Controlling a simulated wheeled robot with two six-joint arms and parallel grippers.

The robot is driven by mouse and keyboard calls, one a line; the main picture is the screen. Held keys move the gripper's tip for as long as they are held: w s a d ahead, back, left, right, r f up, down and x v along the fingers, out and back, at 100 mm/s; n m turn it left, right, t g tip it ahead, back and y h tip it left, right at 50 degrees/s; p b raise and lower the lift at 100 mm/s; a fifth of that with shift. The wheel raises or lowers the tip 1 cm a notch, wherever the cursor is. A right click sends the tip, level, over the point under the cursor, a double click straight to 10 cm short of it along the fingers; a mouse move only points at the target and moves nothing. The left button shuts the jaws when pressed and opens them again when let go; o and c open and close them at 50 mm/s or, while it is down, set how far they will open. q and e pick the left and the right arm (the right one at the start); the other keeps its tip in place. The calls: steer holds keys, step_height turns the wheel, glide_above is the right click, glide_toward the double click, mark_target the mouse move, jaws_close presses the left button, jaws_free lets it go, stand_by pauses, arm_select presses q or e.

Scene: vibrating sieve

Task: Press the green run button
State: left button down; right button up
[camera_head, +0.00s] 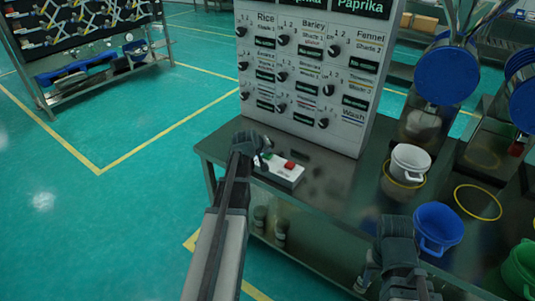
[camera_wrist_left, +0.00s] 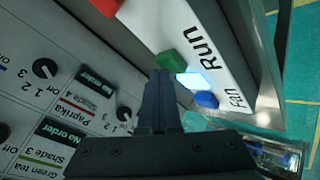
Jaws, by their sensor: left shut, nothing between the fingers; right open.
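A small white control box (camera_head: 284,176) sits on the metal table's left end, with a red button (camera_head: 290,165) on top. In the left wrist view the box carries a green button (camera_wrist_left: 172,61) by the word Run, a pale lit piece (camera_wrist_left: 195,80), a blue button (camera_wrist_left: 206,99) by the word Fan, and a red button (camera_wrist_left: 108,7). My left gripper (camera_head: 263,160) is shut and empty over the box's left end. In the left wrist view its fingertips (camera_wrist_left: 161,73) appear close to the green button; I cannot tell whether they touch. My right gripper (camera_head: 364,275) is open at the table's front edge.
A panel of black knobs and labels (camera_head: 310,75) stands behind the box.

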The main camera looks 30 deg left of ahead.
mark_target(267, 156)
arm_select(q)
steer(key=shift+r+p, duration=0.45)
steer(key=shift+r, duration=0.2)
step_height(267, 156, up, 5)
steer(key=p, duration=0.5)
stand_by(0.5)
